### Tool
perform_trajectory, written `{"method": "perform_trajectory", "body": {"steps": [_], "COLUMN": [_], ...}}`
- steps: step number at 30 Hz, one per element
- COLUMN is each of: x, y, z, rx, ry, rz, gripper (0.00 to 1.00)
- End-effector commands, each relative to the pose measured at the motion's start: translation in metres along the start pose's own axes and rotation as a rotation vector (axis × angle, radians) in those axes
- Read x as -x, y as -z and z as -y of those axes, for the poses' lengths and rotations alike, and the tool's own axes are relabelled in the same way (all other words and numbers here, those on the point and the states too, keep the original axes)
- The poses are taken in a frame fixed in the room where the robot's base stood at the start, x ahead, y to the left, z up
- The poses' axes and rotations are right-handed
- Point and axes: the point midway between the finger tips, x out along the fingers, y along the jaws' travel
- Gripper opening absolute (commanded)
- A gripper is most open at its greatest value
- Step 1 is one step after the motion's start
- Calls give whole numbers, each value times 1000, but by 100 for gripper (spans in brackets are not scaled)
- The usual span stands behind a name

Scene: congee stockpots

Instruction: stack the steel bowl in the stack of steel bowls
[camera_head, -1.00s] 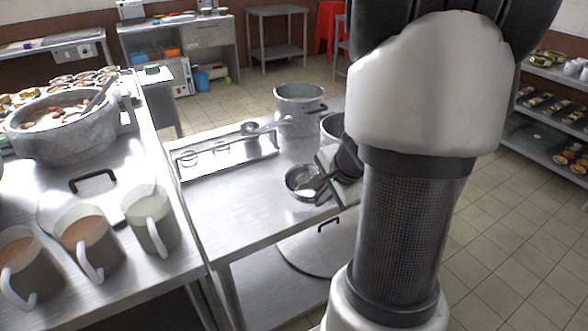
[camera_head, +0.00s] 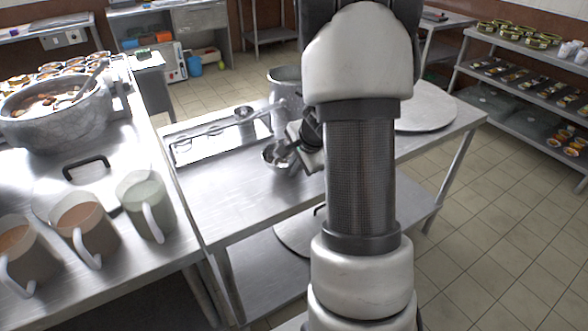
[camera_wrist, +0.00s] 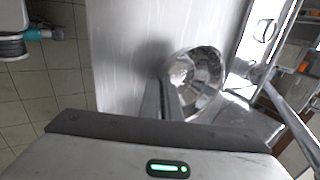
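A shiny steel bowl (camera_head: 277,156) is over the middle steel table in the head view, just left of my gripper (camera_head: 298,143). In the wrist view the bowl (camera_wrist: 200,78) is beside my fingers (camera_wrist: 160,100), which are close together at its near rim. They look shut on that rim. A dark shadow lies on the table beside the bowl; whether the bowl is clear of the table is hard to tell. I cannot make out a stack of steel bowls in either current view; my arm hides part of the table.
A tall steel pot (camera_head: 285,84) stands behind the bowl. A shallow tray (camera_head: 190,153) with ladles lies to its left. Mugs (camera_head: 86,231) and a large congee pot (camera_head: 52,122) stand on the left counter. A round lid (camera_head: 425,108) lies at the table's right. The table front is clear.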

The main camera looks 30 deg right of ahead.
Motion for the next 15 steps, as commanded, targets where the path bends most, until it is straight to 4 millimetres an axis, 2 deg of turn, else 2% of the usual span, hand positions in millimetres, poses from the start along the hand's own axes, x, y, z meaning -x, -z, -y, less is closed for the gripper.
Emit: {"method": "perform_trajectory", "body": {"steps": [6,9,15], "x": [-3,-1,-1], "y": [0,0,0], "z": [-2,-1,-1], "rx": [0,0,0], "ry": [1,0,0], "rz": [0,0,0], "gripper": [0,20,21]}}
